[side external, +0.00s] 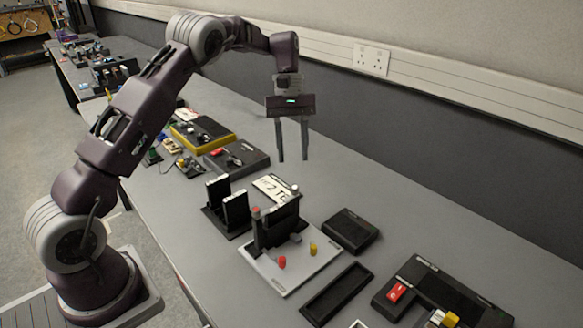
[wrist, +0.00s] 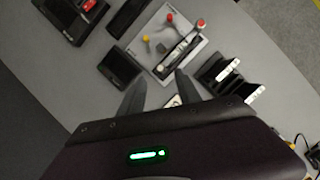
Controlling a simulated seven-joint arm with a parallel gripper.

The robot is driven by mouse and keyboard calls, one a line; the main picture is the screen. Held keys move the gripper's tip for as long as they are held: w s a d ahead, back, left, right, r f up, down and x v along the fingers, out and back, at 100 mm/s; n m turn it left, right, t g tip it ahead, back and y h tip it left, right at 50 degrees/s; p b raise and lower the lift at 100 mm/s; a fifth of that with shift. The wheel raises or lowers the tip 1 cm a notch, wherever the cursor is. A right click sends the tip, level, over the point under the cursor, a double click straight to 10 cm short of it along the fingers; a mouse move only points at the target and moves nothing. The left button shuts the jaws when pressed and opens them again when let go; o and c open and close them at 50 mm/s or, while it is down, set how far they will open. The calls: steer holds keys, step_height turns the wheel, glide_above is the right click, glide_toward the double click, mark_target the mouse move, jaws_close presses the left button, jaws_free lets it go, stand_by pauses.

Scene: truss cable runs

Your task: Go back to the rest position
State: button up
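My gripper (side external: 292,158) hangs pointing down, high above the bench, in the side view. Its two fingers are apart with nothing between them. In the wrist view the two fingertips (wrist: 159,84) are also spread and empty. Below it and nearer the side camera is a light grey board (side external: 277,279) with a black upright block, a red peg (side external: 282,262) and a yellow peg (side external: 313,249). The board also shows in the wrist view (wrist: 149,52). No fingertip touches anything.
A black slotted stand (side external: 235,211), a white lettered card (side external: 270,187), a black box (side external: 350,231) and an empty black tray (side external: 336,292) surround the board. A black unit with a red part (side external: 397,292) sits at the front right. The wall with sockets (side external: 371,60) runs behind the bench.

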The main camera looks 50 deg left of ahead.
steer(key=s+d+r+m+t+y, duration=0.1)
steer(key=s+d+r+m+t, duration=0.2)
steer(key=s+r, duration=0.45)
steer(key=s+d+r+m+t+y, duration=0.1)
steer(key=s+d+r+m, duration=0.1)
steer(key=s+d+r, duration=0.4)
steer(key=s+f+m+t+y, duration=0.1)
steer(key=s+m+t, duration=0.3)
steer(key=s, duration=1.3)
steer(key=shift+s+d+f+m+y, duration=0.25)
steer(key=shift+s+d+m+y, duration=0.15)
steer(key=shift+m, duration=0.6)
